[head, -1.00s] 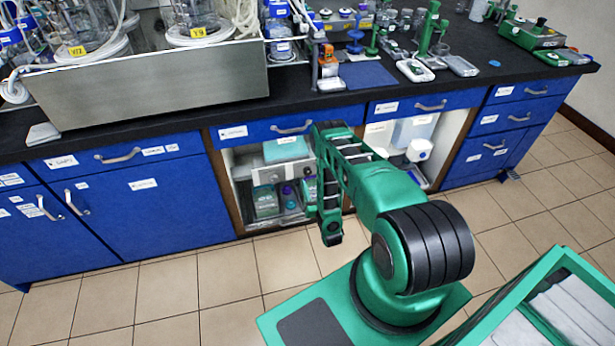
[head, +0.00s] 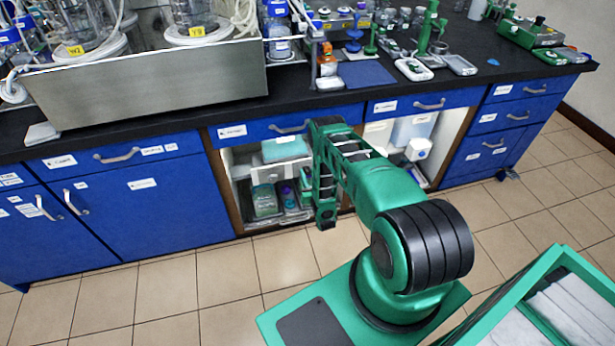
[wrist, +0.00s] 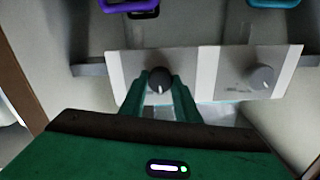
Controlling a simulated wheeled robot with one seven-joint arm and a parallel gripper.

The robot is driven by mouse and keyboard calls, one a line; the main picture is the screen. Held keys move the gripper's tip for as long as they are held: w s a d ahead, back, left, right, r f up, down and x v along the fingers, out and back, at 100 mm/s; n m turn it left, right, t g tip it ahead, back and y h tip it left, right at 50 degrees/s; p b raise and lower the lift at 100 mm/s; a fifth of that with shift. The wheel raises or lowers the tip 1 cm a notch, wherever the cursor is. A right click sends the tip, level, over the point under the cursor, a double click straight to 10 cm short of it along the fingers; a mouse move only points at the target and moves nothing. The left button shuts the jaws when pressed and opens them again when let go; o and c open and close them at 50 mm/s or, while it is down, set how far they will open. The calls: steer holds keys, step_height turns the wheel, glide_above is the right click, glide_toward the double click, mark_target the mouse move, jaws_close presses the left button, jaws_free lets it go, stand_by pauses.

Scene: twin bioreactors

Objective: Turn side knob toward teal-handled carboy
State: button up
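In the wrist view a pale panel holds a dark knob (wrist: 160,80) with a white pointer mark toward the bottom of the picture. A second, grey knob (wrist: 263,76) sits on the panel's right part. Beyond the panel, a teal handle (wrist: 273,3) shows at the top right and a purple handle (wrist: 128,5) at the top left; their bodies are out of view. My gripper (wrist: 161,88) has one green finger on each side of the dark knob. Whether the fingers touch it, I cannot tell. In the head view my arm hides the knobs.
The panel is inside an open cabinet bay (head: 228,185) under the black bench (head: 330,100). Bottles (head: 265,200) stand low in the bay. A green-framed bin (head: 500,325) is at the lower right; floor in front is clear.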

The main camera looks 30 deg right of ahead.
steer(key=shift+n, duration=0.4)
steer(key=n, duration=0.3)
steer(key=shift+n, duration=0.3)
steer(key=n, duration=0.4)
steer(key=shift+a+f, duration=0.1)
steer(key=shift+n, duration=0.4)
steer(key=o, duration=1)
steer(key=shift+o, duration=0.2)
steer(key=v, duration=1)
steer(key=shift+s+a, duration=0.15)
steer(key=shift+s, duration=0.2)
